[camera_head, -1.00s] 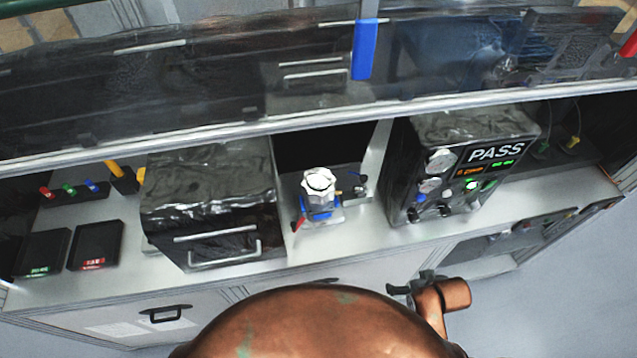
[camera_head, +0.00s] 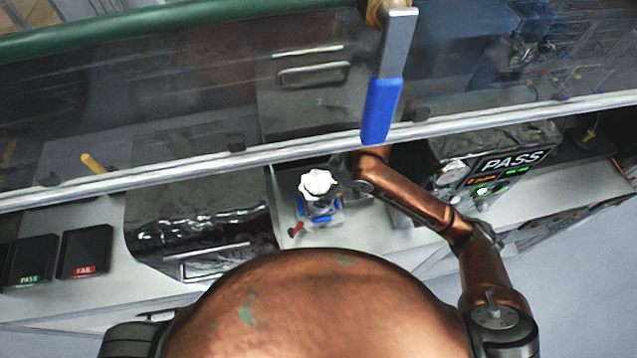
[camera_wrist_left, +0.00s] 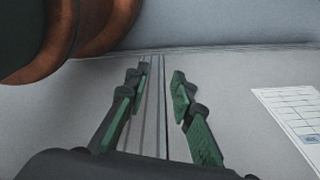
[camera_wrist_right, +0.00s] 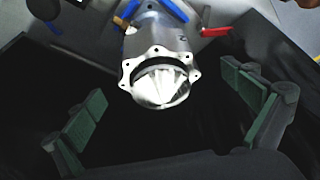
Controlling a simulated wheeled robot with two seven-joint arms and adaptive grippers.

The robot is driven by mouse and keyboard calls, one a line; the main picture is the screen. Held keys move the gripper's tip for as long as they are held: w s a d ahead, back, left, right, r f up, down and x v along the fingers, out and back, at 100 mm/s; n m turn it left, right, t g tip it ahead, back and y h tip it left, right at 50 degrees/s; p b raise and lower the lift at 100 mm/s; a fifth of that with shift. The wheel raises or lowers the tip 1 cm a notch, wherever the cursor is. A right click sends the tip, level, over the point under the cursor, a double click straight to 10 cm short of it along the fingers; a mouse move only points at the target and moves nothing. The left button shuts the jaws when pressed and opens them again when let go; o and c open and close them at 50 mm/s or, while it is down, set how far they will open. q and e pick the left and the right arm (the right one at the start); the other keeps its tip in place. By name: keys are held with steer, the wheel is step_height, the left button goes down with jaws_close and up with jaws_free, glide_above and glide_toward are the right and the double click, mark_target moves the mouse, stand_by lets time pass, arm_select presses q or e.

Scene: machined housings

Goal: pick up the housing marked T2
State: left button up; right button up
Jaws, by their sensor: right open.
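A white, scalloped-flange housing (camera_head: 318,184) stands on a blue-and-grey fixture on the bench in the head view. In the right wrist view the housing (camera_wrist_right: 158,50) is a silver cylinder with its flange and bright fluted end towards the camera. I can read no T2 mark on it. My right gripper (camera_wrist_right: 185,105) is open and empty, its fingers spread on either side below the flange, apart from it. In the head view my right arm reaches in beside the housing, its gripper not clearly visible. My left gripper (camera_wrist_left: 160,80) is open and empty in the left wrist view, away from the housing.
A dark wrapped box (camera_head: 195,215) stands left, a PASS instrument box (camera_head: 490,170) right. PASS (camera_head: 28,262) and FAIL (camera_head: 85,254) trays lie far left.

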steer(key=shift+w+r, duration=0.1)
steer(key=shift+w, duration=0.2)
steer(key=shift+w+a+f, duration=0.1)
steer(key=shift+a+f, duration=0.1)
steer(key=shift+f, duration=0.05)
steer(key=shift+p+x, duration=0.3)
steer(key=shift+x, duration=0.5)
steer(key=shift+a+f, duration=0.15)
steer(key=shift+f, duration=0.2)
steer(key=p+x, duration=0.2)
steer(key=x, duration=0.1)
steer(key=shift+w+a+f, duration=0.1)
steer(key=shift+f, duration=0.2)
steer(key=shift+a+f, duration=0.15)
steer(key=shift+f, duration=0.3)
steer(key=c, duration=2)
arm_select(q)
steer(key=shift+s+a+r, duration=0.1)
steer(key=shift+s+r, duration=0.2)
steer(key=shift+r, duration=0.3)
steer(key=shift+s+r, duration=0.25)
steer(key=shift+r, duration=0.35)
arm_select(e)
steer(key=shift+w+r, duration=0.15)
steer(key=shift+r, duration=0.05)
steer(key=shift+c, duration=0.5)
